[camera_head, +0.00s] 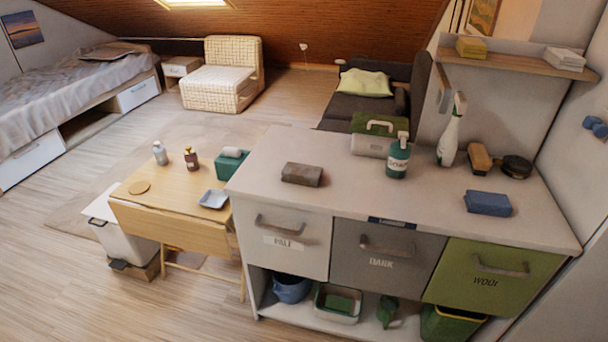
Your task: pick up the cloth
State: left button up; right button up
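A blue, block-shaped item that looks like a folded cloth (488,204) lies flat on the right part of the pale countertop (345,195), near its front edge and above the green drawer. Nothing touches it. Neither of my grippers shows in the head view.
A brown block (302,174) lies to the left. Bare counter lies between. A wooden table (165,205) stands left.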

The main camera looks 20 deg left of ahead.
aim_at(301, 174)
jog(key=i+j+z, duration=0.1)
jog(key=j+z, duration=0.55)
jog(key=z, duration=0.15)
jog(key=j+z, duration=0.1)
jog(key=j, duration=0.6)
jog(key=j+z, duration=0.15)
jog(key=j, duration=0.5)
jog(key=k+j+z, duration=0.1)
jog(key=j, duration=0.6)
jog(key=k+j+z, duration=0.1)
jog(key=j, duration=0.55)
